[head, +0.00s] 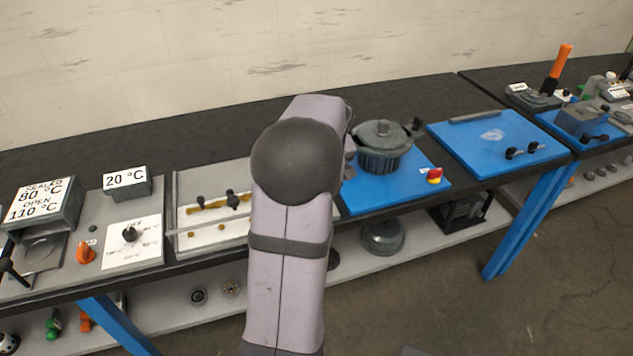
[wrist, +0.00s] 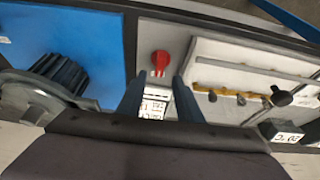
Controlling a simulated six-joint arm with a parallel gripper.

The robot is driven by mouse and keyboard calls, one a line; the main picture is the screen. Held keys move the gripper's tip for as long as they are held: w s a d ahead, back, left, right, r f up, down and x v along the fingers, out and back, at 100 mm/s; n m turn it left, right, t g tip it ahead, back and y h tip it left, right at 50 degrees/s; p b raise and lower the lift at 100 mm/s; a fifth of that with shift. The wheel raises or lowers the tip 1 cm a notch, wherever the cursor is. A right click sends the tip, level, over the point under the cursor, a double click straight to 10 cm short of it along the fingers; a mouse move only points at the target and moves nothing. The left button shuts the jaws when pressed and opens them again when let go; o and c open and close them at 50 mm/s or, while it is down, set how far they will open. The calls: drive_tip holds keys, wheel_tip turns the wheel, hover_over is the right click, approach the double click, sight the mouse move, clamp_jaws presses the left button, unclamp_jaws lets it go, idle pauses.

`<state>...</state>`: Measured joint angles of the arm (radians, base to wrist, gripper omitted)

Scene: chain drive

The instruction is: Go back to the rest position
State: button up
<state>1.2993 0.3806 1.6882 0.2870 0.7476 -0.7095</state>
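My gripper (wrist: 158,86) shows in the wrist view with its two dark fingers apart and nothing held between them. It is over the bench, with a red knob (wrist: 160,60) and a white printed label (wrist: 153,107) visible beyond and between the fingers. In the head view my arm stands in the middle of the picture and hides the gripper. I cannot tell the height of the fingers above the bench.
Left are a pale panel with brass parts (head: 215,203), a 20 °C display (head: 126,180) and an orange knob (head: 86,253).

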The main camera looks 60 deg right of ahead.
idle(0.3)
